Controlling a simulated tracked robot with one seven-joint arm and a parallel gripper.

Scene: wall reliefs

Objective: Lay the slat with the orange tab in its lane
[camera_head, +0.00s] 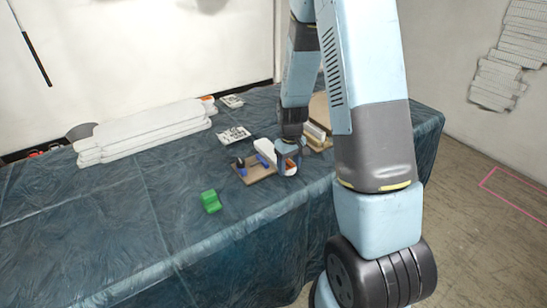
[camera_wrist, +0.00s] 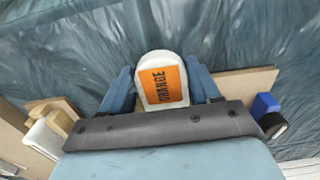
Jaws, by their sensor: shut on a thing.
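My gripper (camera_head: 287,157) is over the table beside a small tan board. In the wrist view its two blue fingers (camera_wrist: 162,86) are shut on the white slat with the orange tab (camera_wrist: 150,62), one finger on each side. The tab's label reads ORANGE. My gripper hides part of the board and slat. I cannot tell whether the slat touches the board.
A green block (camera_head: 211,202) stands nearer the front edge. Long white pieces (camera_head: 150,131) lie stacked at the left. Printed cards (camera_head: 234,135) lie behind the board. Wooden and white pieces (camera_head: 319,133) sit right of my gripper. The front left of the blue-covered table (camera_head: 110,220) is clear.

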